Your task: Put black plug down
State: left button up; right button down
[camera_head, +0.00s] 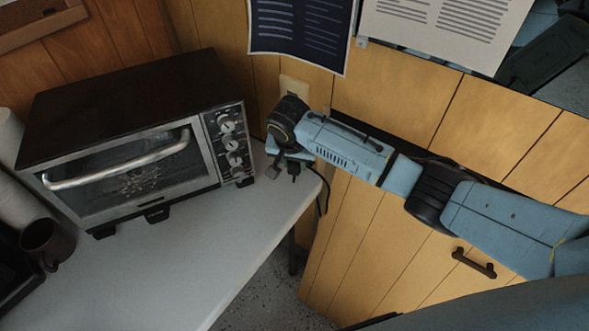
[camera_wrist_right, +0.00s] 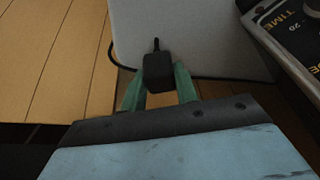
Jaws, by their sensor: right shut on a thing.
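The black plug (camera_wrist_right: 158,72) sits between the two green fingers of my right gripper (camera_wrist_right: 159,88) in the right wrist view. The gripper is shut on it, and a short dark prong or cord end sticks out past it. In the head view my right gripper (camera_head: 284,172) is at the table's right corner, just right of the toaster oven. The plug is small and hard to tell from the fingers there. The white table top (camera_head: 185,255) lies beneath; whether the plug touches it I cannot tell. My left gripper is not in view.
The toaster oven (camera_head: 130,165) stands close left of my right gripper. A wall outlet (camera_head: 294,88) is behind my wrist. A dark cord (camera_head: 322,195) hangs by the table's right edge. A dark mug (camera_head: 47,243) stands at far left. The front table top is clear.

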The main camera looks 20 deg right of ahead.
aim_at(295, 171)
jog(key=shift+f, duration=1.8)
jog(key=c, duration=1.1)
grip_release()
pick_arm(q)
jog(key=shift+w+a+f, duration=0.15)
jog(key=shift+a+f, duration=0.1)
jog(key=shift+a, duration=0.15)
pick_arm(e)
jog(key=shift+o, duration=0.2)
